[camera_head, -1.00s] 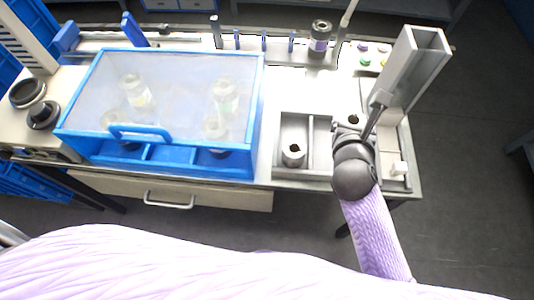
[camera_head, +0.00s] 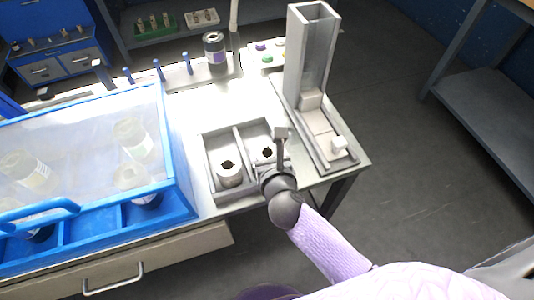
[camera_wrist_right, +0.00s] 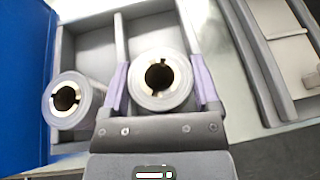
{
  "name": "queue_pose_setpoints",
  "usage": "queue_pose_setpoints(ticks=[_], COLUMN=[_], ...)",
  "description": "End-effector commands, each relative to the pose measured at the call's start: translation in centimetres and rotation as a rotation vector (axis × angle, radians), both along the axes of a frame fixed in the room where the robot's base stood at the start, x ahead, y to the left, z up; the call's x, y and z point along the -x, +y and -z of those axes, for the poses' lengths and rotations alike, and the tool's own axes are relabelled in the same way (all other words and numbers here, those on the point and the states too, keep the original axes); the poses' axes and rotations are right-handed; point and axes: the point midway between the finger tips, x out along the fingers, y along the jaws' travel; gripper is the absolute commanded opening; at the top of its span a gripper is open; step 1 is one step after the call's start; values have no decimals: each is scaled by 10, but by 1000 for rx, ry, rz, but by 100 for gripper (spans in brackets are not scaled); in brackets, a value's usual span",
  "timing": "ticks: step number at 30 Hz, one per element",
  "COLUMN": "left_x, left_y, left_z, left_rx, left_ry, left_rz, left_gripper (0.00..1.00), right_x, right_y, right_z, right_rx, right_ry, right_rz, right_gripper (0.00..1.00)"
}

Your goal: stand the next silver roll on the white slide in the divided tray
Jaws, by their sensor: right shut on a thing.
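The divided tray (camera_head: 211,163) lies on the table, with a second view of its divider in the right wrist view (camera_wrist_right: 120,40). One silver roll (camera_head: 229,176) stands upright in its left compartment; it also shows in the right wrist view (camera_wrist_right: 62,115). My right gripper (camera_wrist_right: 161,82) is shut on another silver roll (camera_wrist_right: 160,103), upright, one finger on each side. This roll is in or just over the right compartment; I cannot tell if it touches the floor. The white slide (camera_head: 316,121), right of the tray, has no roll on it. My left gripper is out of view.
A tall grey chute (camera_head: 305,60) stands behind the slide. A white block (camera_head: 338,146) sits at the slide's near end. A blue case with a clear lid (camera_head: 80,125) stands left of the tray.

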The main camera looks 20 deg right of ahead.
Motion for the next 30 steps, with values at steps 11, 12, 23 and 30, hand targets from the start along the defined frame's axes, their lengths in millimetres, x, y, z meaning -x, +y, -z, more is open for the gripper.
queue_pose_setpoints(ticks=[11, 12, 23, 30], left_x=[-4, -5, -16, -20], left_y=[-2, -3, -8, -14], left_z=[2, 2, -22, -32], left_rx=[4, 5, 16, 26], left_ry=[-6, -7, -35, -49], left_rz=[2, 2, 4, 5], left_gripper=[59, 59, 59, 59], right_x=[0, 0, 52, 101], right_y=[0, 0, 5, 10], right_z=[3, 2, -26, -44], right_rx=[0, 0, -1, -1], right_ry=[0, 0, 2, 2], right_rz=[0, 0, -1, -1], right_gripper=[100, 100, 100, 100])
